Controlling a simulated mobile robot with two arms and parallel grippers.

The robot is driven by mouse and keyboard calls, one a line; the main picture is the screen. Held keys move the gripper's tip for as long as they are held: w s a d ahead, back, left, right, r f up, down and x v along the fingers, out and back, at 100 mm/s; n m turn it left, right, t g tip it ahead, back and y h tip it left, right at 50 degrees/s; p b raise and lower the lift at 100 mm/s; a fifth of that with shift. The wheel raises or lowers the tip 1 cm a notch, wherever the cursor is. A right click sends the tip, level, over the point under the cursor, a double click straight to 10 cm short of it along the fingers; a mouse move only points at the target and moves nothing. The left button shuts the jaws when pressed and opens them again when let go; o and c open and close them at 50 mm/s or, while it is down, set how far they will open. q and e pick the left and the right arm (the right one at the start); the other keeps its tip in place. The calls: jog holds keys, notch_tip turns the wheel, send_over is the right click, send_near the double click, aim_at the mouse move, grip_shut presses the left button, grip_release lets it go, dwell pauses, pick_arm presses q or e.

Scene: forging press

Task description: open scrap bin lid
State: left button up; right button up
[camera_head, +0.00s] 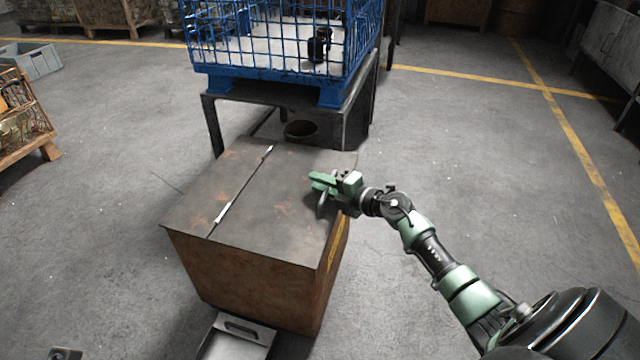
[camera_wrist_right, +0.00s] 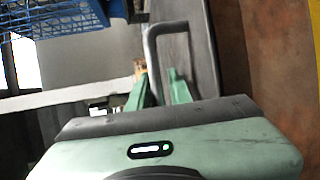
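The scrap bin (camera_head: 240,275) is a rusty brown box in the middle of the head view. Its dark lid (camera_head: 262,215) lies flat and shut, with a hinge seam across its left part. A grey bar handle (camera_head: 321,203) stands at the lid's right edge and shows as a loop in the right wrist view (camera_wrist_right: 151,62). My right gripper (camera_head: 314,180) is at this handle. In the wrist view its two green fingers (camera_wrist_right: 158,80) stand apart, with the bar between them and a gap beside the right finger. My left gripper is not in view.
A blue wire cage (camera_head: 285,75) stands on a dark metal stand (camera_head: 215,125) just behind the bin. A grey metal tray (camera_head: 236,340) is at the bin's front. A wooden crate (camera_head: 20,125) stands at the left. The floor to the right is clear.

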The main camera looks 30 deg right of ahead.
grip_shut()
dwell(1.3)
